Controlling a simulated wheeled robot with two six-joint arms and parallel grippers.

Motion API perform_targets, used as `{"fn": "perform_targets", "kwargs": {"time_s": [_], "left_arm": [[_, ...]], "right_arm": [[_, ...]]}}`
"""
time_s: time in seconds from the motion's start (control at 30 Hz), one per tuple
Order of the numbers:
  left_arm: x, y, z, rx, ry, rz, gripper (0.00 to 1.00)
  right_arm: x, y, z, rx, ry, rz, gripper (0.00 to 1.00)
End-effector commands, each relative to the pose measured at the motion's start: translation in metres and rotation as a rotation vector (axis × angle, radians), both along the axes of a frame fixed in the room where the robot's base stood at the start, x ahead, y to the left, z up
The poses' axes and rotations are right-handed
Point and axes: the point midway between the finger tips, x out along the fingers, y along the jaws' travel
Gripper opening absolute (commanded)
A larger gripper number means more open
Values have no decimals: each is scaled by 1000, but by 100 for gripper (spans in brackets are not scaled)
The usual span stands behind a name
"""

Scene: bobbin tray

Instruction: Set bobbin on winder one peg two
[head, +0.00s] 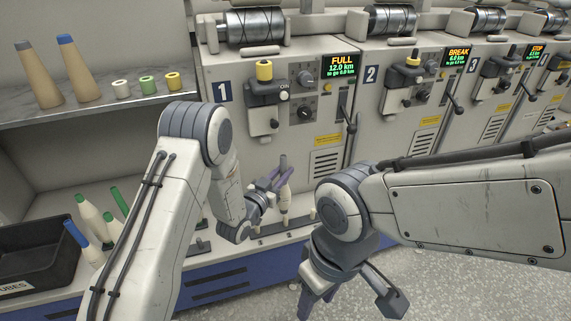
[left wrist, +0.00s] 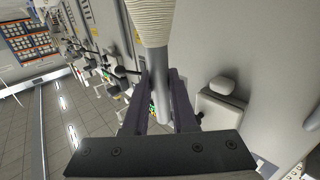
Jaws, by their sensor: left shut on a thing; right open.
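My left gripper (head: 272,182) is shut on a bobbin, low in front of winder one (head: 222,92). The bobbin (head: 284,200) looks cream and upright in the head view, just above or at the dark rail along the winder's foot; contact cannot be told. In the left wrist view, cream yarn on the bobbin (left wrist: 151,22) runs down to a bare grey tube between the two fingers (left wrist: 160,100). Small pale pegs show on the rail (head: 313,213); my left arm partly hides the others. My right gripper (head: 348,298) is open and empty at the bottom.
Winder two (head: 370,75) and further winders stand to the right. A shelf (head: 105,105) at upper left holds cones and small spools. A black tubes bin (head: 40,250) and several bobbins (head: 90,215) are at lower left. Speckled floor (head: 450,280) is clear at lower right.

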Motion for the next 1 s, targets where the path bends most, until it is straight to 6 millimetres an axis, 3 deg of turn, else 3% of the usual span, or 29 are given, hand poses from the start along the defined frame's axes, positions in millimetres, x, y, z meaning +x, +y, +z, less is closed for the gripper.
{"fn": "perform_targets", "kwargs": {"time_s": [0.2, 0.6, 1.0], "left_arm": [[0, -13, -16, 0, 1, -16, 0], [0, -14, -54, -1, 0, -17, 0], [0, -12, -57, -1, 0, -13, 0]], "right_arm": [[0, 0, -12, 0, 0, 0, 50], [0, 0, -40, 0, 0, 0, 50], [0, 0, -42, 0, 0, 0, 50]]}}
